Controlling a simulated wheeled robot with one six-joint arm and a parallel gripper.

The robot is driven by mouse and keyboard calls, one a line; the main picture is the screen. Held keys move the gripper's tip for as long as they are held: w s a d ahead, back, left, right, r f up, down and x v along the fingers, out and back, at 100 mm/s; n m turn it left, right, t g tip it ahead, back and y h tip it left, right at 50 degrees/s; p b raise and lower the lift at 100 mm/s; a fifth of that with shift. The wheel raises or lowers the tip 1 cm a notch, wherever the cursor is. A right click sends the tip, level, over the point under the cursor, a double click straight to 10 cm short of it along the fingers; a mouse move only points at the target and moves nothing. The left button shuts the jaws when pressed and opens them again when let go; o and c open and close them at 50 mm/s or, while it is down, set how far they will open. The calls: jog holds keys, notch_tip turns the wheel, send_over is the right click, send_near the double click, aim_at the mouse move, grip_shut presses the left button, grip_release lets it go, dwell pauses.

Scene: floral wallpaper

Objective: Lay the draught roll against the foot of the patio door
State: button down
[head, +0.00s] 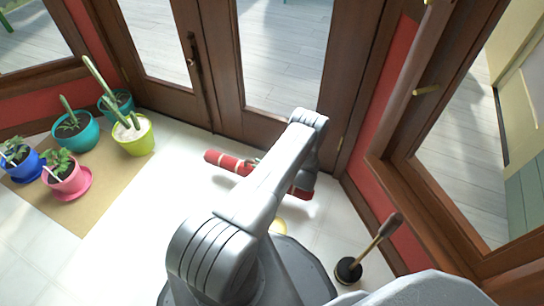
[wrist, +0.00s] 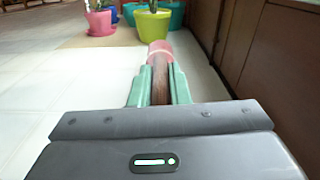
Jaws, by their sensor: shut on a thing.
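The draught roll (head: 228,163) is red with pale bands and lies lengthwise in front of the patio door (head: 228,65), roughly along its foot. A strip of pale floor shows between roll and door. My arm hides the roll's middle in the head view. My gripper (wrist: 159,88) has green fingers, shut on the roll from both sides; the roll's pinkish far end (wrist: 159,52) sticks out beyond them in the wrist view. The brown door foot (wrist: 245,60) runs along the right there. I cannot tell whether the roll touches the floor.
Potted plants, including a lime pot (head: 134,138) and a pink pot (head: 68,180), stand at left around a tan mat (head: 98,195). A plunger (head: 365,250) stands at right by the red wall. Tiled floor at lower left is clear.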

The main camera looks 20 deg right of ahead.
jog(key=w+d+b, duration=0.4)
jog(key=w+d, duration=0.5)
jog(key=d, duration=0.1)
notch_tip(320, 180, down, 7)
jog(key=b, duration=0.3)
jog(key=shift+s, duration=0.25)
jog(key=c, duration=1.4)
grip_release()
jog(key=shift+o, duration=0.2)
jog(key=v, duration=0.7)
jog(key=shift+s+d, duration=0.15)
jog(key=shift+d, duration=0.05)
